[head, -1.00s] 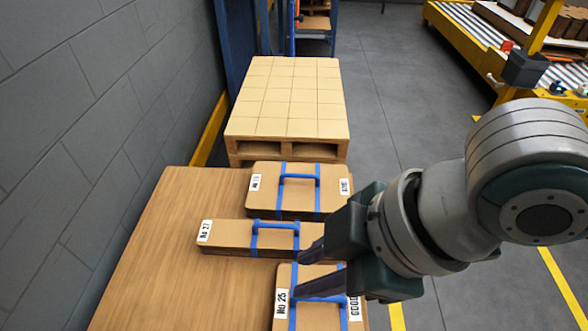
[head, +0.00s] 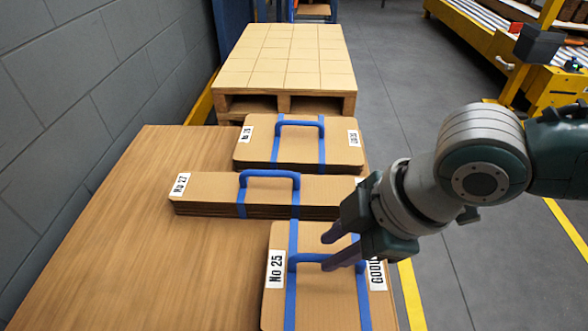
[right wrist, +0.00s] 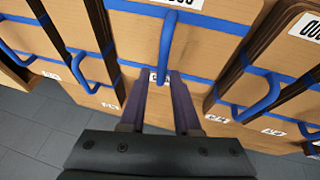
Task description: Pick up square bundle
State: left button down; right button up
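Three cardboard bundles with blue straps and blue handles lie in a row on a wooden table. The nearest, labelled No 25 (head: 327,298), looks roughly square. Behind it is a long narrow bundle, No 27 (head: 210,190), then a wider bundle (head: 300,148) at the back. My right gripper (head: 338,249) reaches in from the right over the far part of the No 25 bundle, close to its blue handle (head: 303,262). Its two fingers are apart and empty. In the right wrist view a blue handle (right wrist: 167,45) lies ahead of the fingers (right wrist: 161,102). My left gripper is not in view.
The wooden table top (head: 130,230) is bare on the left. A pallet (head: 285,60) stacked with cardboard stands behind the table. A grey block wall (head: 90,90) runs along the left. Grey floor is open on the right, with a yellow conveyor (head: 480,45) beyond.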

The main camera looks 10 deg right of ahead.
aim_at(323, 257)
jog(key=b+x, duration=0.1)
jog(key=x, duration=0.2)
jog(key=shift+s+f+b, duration=0.1)
jog(key=shift+f+b, duration=0.2)
jog(key=shift+b, duration=0.1)
jog(key=shift+a+f, duration=0.25)
jog(key=shift+f, duration=0.1)
jog(key=shift+r, duration=0.1)
grip_shut()
dwell(0.6)
